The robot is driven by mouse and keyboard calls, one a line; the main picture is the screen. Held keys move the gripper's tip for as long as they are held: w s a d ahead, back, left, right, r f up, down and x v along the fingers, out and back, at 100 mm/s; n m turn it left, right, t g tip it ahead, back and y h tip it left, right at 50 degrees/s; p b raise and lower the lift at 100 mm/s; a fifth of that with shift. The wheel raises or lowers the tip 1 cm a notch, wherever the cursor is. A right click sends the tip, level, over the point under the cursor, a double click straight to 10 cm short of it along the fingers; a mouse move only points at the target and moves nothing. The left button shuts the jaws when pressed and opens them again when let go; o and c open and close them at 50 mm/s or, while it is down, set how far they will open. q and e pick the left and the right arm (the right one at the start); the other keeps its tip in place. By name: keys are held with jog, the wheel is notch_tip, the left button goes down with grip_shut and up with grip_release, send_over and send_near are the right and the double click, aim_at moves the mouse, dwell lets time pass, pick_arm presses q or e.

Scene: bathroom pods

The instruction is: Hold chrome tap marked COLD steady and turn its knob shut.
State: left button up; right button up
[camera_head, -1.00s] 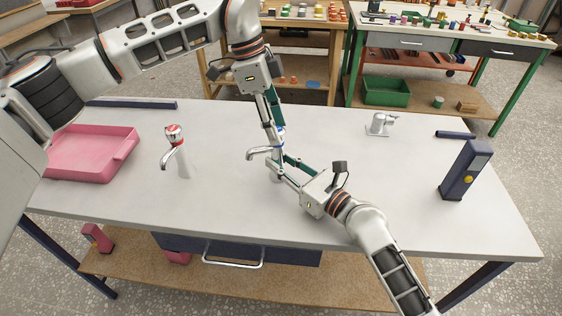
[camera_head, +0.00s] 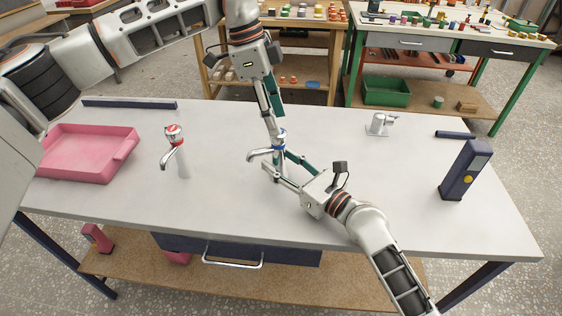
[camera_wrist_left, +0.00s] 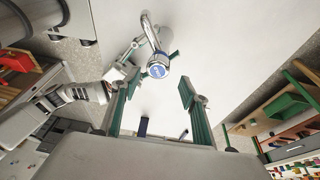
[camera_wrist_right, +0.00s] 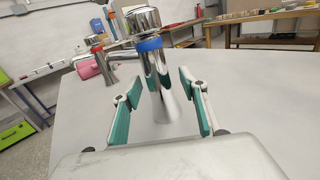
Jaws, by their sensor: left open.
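The chrome tap with the blue band (camera_head: 262,152) stands upright mid-table, its spout pointing left in the head view. In the left wrist view its round knob (camera_wrist_left: 158,66) has a blue disc with small white lettering that I cannot read clearly. My left gripper (camera_head: 277,128) is above the tap, pointing down, open, its fingers (camera_wrist_left: 157,95) apart and clear of the knob. My right gripper (camera_head: 280,168) is low at the tap's body. In the right wrist view its open fingers (camera_wrist_right: 160,92) stand either side of the tap's column (camera_wrist_right: 157,85), with a gap visible on the right.
A second chrome tap with a red band (camera_head: 174,140) stands to the left, beside a pink tray (camera_head: 90,178). A grey fitting (camera_head: 378,123) and a dark blue upright box (camera_head: 465,171) stand to the right. The tabletop (camera_head: 340,140) between them is clear.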

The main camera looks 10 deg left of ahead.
jog(key=v, duration=1.2)
